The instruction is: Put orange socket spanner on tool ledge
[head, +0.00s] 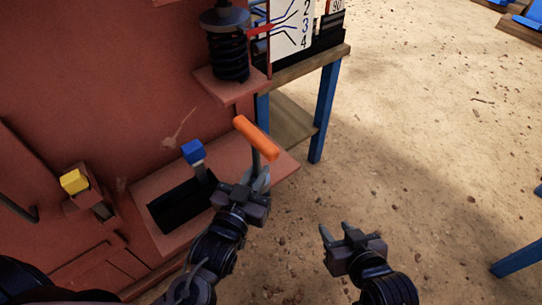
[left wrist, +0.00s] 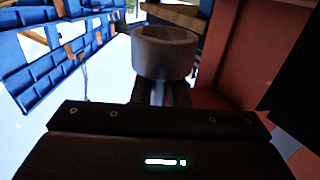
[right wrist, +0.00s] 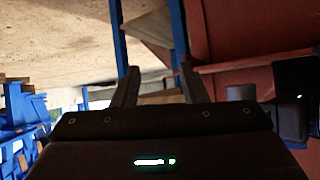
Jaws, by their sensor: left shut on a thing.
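The orange socket spanner (head: 256,138) has an orange cross handle and a grey shaft, and my left gripper (head: 257,180) is shut on it. The handle is up, above the fingers. In the left wrist view, a grey round socket-like end (left wrist: 165,52) shows just beyond the gripper. A red ledge (head: 150,187) with a black recess sticks out of the red machine, left of and beneath the held spanner; I cannot tell for sure that it is the tool ledge. My right gripper (head: 337,232) is open and empty over the dirt ground; its spread fingers show in the right wrist view (right wrist: 157,92).
A blue-topped piece (head: 193,152) stands at the recess. A yellow-topped piece (head: 74,181) sits further left on the machine. A black spring (head: 228,58) stands on a red bracket above. A wooden table (head: 328,62) with blue legs is behind. Open ground lies to the right.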

